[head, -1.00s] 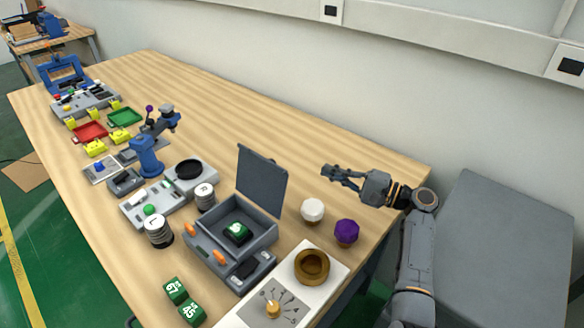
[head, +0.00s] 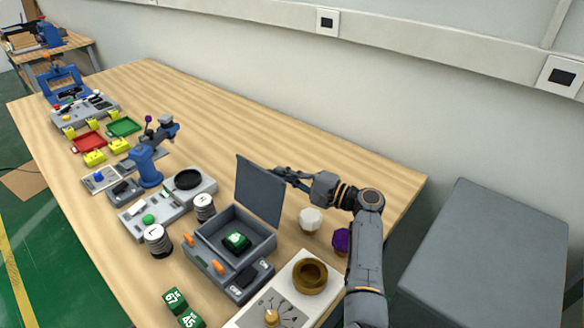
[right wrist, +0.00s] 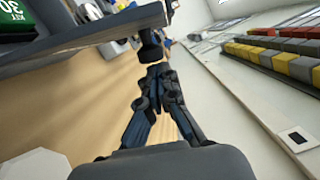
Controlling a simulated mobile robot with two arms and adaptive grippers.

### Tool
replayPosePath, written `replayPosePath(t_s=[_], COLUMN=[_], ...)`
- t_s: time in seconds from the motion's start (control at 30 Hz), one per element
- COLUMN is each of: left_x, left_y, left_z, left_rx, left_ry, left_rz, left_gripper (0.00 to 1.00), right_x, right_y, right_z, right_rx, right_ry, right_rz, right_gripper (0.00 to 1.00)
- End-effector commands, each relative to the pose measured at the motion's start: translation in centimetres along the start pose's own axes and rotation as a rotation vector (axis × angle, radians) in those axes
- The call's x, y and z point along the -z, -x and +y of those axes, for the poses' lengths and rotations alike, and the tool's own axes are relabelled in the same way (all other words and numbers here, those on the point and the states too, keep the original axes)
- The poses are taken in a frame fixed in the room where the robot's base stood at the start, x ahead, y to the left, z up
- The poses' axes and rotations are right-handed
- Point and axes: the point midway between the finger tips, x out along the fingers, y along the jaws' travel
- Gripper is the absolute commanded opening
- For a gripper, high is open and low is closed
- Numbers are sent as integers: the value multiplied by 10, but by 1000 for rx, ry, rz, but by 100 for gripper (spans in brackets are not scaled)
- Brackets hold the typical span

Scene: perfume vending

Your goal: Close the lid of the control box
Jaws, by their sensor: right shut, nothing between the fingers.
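The grey control box (head: 205,250) stands near the front of the table, with a green block (head: 236,240) inside. Its dark grey lid (head: 259,188) stands open, roughly upright, at the box's back edge. My right gripper (head: 280,173) is shut and empty at the lid's back right side, near its upper edge; I cannot tell whether it touches. In the right wrist view the shut fingers (right wrist: 154,78) lie close to the end of a dark panel, seemingly the lid (right wrist: 105,33), seen nearly edge-on. The green block (right wrist: 15,25) shows at the upper left. My left gripper is not in view.
A white knob (head: 310,219) and a purple knob (head: 341,240) stand right of the box, close under my right arm. A white dial panel (head: 245,318) with a brown ring (head: 310,274) lies in front. Table behind the lid is clear.

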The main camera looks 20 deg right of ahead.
Motion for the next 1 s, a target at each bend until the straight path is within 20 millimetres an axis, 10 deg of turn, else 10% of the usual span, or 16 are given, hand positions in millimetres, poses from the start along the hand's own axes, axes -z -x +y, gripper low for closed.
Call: replayPosePath(t_s=[1.0], left_x=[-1], left_y=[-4], left_z=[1], left_rx=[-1], left_ry=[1], left_rz=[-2], left_gripper=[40], right_x=[-10], right_y=[-2], right_z=[-8], right_rx=[-33], right_ry=[131], right_rz=[-1], right_gripper=[0])
